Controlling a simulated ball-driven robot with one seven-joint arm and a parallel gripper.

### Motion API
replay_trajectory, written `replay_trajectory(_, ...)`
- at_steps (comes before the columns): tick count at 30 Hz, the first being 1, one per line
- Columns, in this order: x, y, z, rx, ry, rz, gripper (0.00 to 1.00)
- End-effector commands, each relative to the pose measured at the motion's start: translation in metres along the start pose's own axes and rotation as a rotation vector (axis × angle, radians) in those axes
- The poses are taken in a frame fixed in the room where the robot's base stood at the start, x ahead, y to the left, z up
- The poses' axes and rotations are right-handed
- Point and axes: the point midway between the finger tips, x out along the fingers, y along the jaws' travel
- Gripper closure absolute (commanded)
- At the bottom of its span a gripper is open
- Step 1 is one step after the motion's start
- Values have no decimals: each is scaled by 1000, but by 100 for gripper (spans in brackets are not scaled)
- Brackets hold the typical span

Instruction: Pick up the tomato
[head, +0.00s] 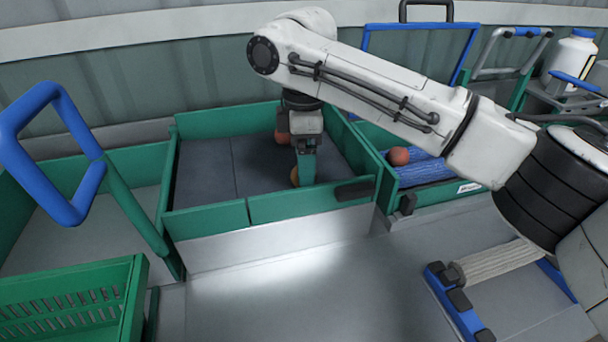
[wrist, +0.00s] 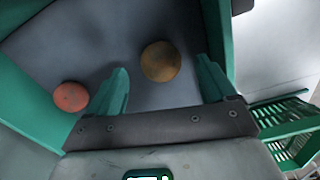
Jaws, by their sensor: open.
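My gripper (head: 305,172) points down inside a green-walled bin with a dark grey floor (head: 205,168). Its two green fingers are apart and empty in the wrist view (wrist: 162,72). An orange-brown tomato (wrist: 160,61) lies on the bin floor, in line with the gap between the fingertips and beyond them. In the head view this tomato (head: 294,177) is partly hidden behind a finger. A redder tomato (wrist: 71,97) lies outside the left finger in the wrist view. In the head view a reddish tomato (head: 282,137) shows beside the gripper, partly hidden by it.
The bin's green front wall (head: 305,203) stands close to the gripper. Another tomato (head: 399,156) rests on a blue surface (head: 425,172) to the right. A green slatted crate (head: 75,305) is at the lower left. The bin floor's left part is clear.

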Motion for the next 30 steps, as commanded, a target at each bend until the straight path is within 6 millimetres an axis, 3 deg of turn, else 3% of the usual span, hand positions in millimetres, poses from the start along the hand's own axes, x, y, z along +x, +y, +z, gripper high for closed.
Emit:
replay_trajectory(6, 26, -1, -1, -1, 0, 0, 16)
replay_trajectory(14, 29, -1, -1, -1, 0, 0, 16)
replay_trajectory(28, 29, -1, -1, -1, 0, 0, 59)
replay_trajectory(30, 28, -1, -1, -1, 0, 0, 61)
